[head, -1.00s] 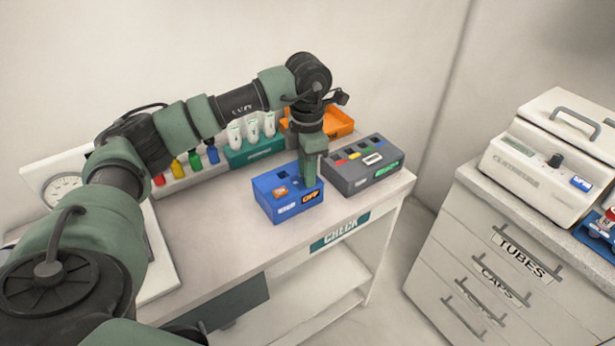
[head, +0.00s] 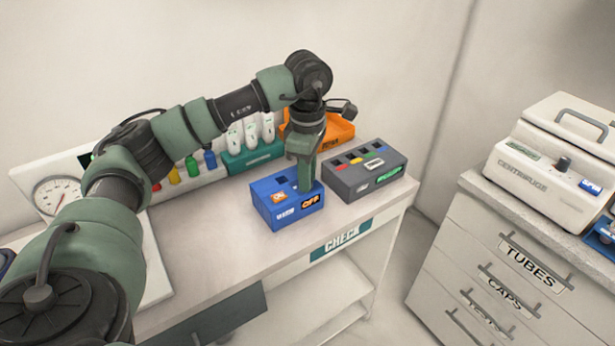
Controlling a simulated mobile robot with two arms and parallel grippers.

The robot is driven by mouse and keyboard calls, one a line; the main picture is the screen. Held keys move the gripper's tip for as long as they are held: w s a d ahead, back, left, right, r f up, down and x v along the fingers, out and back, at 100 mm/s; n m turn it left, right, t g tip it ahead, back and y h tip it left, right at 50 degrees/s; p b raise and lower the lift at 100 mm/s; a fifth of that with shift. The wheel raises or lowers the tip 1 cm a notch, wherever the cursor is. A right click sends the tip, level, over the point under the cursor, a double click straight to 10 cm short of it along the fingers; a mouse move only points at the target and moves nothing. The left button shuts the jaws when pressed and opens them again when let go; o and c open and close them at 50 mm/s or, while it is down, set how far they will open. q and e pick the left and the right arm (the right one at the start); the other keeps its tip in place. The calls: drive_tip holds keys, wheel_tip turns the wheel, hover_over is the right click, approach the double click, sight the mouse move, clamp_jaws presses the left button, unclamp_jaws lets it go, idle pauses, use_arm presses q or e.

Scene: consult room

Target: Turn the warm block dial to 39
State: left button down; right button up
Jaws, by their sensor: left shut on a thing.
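The warm block (head: 265,211) is a blue box on the bench, with a label that looks like "WARM" and an orange display reading "OFF" on its front. A small orange patch, seemingly marked "ON", is on its top. My left gripper (head: 305,184) points down onto the right part of the block's top and is shut on the dial there. The fingers hide the dial, so I cannot see its pointer or setting. My right gripper is not in view.
A grey box (head: 341,186) with coloured patches stands close right of the block. Behind are an orange tray (head: 340,131), a teal rack (head: 254,158) with white tubes, and coloured bottles. A gauge (head: 57,194) is at left. The bench front near the block is clear.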

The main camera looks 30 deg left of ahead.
use_arm(q)
drive_tip(key=shift+w+r, duration=0.1)
drive_tip(key=shift+r, duration=0.05)
idle(0.3)
drive_tip(key=c, duration=1.3)
unclamp_jaws()
drive_tip(key=shift+o, duration=0.2)
wheel_tip(320, 180, up, 8)
drive_tip(key=shift+f+b, duration=0.15)
drive_tip(key=shift+b, duration=0.4)
